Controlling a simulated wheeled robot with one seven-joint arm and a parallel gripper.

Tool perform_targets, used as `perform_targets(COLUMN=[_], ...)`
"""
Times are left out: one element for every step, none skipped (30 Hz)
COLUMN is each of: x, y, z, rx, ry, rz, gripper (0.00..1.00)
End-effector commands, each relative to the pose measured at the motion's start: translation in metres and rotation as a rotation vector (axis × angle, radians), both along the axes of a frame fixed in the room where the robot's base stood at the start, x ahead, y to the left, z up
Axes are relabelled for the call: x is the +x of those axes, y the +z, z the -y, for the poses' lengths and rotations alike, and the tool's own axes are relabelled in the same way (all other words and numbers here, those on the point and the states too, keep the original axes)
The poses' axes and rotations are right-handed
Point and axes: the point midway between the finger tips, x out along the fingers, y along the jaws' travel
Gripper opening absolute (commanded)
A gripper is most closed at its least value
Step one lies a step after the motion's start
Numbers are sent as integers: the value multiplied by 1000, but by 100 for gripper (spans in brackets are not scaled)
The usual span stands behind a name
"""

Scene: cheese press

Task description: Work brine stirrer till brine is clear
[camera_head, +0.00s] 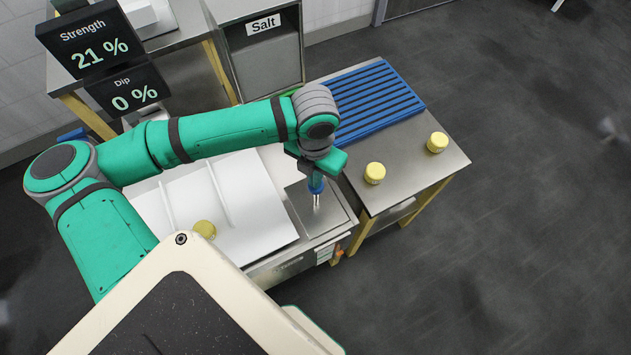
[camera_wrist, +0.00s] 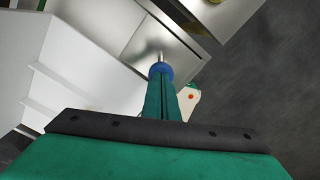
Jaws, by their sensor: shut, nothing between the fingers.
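My gripper (camera_head: 316,186) points down over a steel top (camera_head: 332,214) right of the white panels. It is shut. A blue round part (camera_wrist: 160,69) with a slim metal piece (camera_wrist: 160,56) shows at its fingertips in the wrist view. I cannot tell whether this is the stirrer's knob or part of the gripper, or whether it touches the steel top. No brine surface can be made out. A sign (camera_head: 90,50) reads Strength 21 %, and one below (camera_head: 128,90) reads Dip 0 %.
A steel table (camera_head: 405,190) on the right carries a blue slatted rack (camera_head: 375,103) and two yellow cheeses (camera_head: 375,173) (camera_head: 437,142). Another yellow round (camera_head: 204,229) is by the white panels (camera_head: 262,225). A salt bin (camera_head: 265,60) stands behind. The floor at right is open.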

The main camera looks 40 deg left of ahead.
Motion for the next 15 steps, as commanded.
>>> perform_targets(x=[0,0,1,1,1,0,0,0,1,1,1,1,1,0,0], y=[-2,-4,-6,-7,-9,-11,-13,-14,-16,-18,-19,-21,-23,-25,-27], z=[1,1,1,1,1,1,2,2,2,2,2,1,1,1,1], rx=[-1,-1,-1,-1,-1,-1,-2,-2,-2,-2,-2,-2,-1,-1,-1], ry=[-1,-1,-2,-2,-2,-2,-2,-2,-2,-2,-2,-2,-2,-2,-1], rz=[-1,-1,-1,-1,-1,-1,-2,-2,-1,-1,-1,0,0,-1,-1], gripper=[0,0,0,0,0,0,0,0,0,0,0,0,0,0,0])
